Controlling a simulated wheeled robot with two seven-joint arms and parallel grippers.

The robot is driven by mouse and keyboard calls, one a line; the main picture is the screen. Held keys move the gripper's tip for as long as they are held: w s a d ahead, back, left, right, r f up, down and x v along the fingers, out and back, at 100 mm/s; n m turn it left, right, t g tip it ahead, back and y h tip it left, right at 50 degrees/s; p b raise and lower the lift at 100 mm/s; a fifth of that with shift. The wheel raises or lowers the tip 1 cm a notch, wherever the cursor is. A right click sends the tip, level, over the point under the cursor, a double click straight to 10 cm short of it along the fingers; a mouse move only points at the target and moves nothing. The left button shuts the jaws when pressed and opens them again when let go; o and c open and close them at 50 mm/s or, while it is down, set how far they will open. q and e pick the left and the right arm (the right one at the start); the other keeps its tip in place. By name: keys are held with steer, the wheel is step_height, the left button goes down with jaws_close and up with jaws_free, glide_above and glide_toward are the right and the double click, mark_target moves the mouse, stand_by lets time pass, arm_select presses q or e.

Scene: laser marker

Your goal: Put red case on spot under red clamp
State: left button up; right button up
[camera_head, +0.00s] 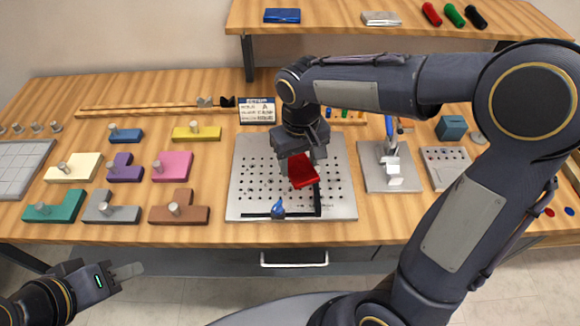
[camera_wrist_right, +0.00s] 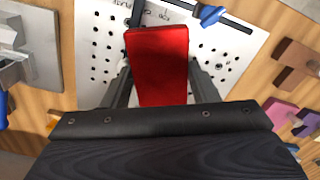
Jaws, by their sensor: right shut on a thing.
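The red case (camera_head: 302,170) is in my right gripper (camera_head: 303,160), above the white perforated plate (camera_head: 240,190). In the right wrist view the red case (camera_wrist_right: 158,65) sits between the two fingers (camera_wrist_right: 160,85), with the plate (camera_wrist_right: 235,50) behind it. I cannot tell whether the case touches the plate. No red clamp can be made out; my right arm covers part of the plate and what lies behind it. A blue-handled piece (camera_head: 278,208) stands at the plate's front edge. My left gripper (camera_head: 128,270) is away from the table at lower left; its finger opening is unclear.
Coloured blocks with pegs, such as the pink one (camera_head: 172,166), lie left of the plate. A blue-handled clamp fixture (camera_head: 392,165) stands to its right. A label card (camera_head: 257,110) is behind. The raised shelf (camera_head: 340,18) holds a blue case (camera_head: 282,15) and coloured cylinders.

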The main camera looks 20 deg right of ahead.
mark_target(291, 162)
steer(key=w+f, duration=0.4)
steer(key=f, duration=0.1)
steer(key=shift+w+a+f, duration=0.2)
steer(key=shift+w+a, duration=0.05)
steer(key=shift+w+f, duration=0.15)
steer(key=shift+f, duration=1.6)
steer(key=shift+f, duration=0.2)
steer(key=o, duration=1)
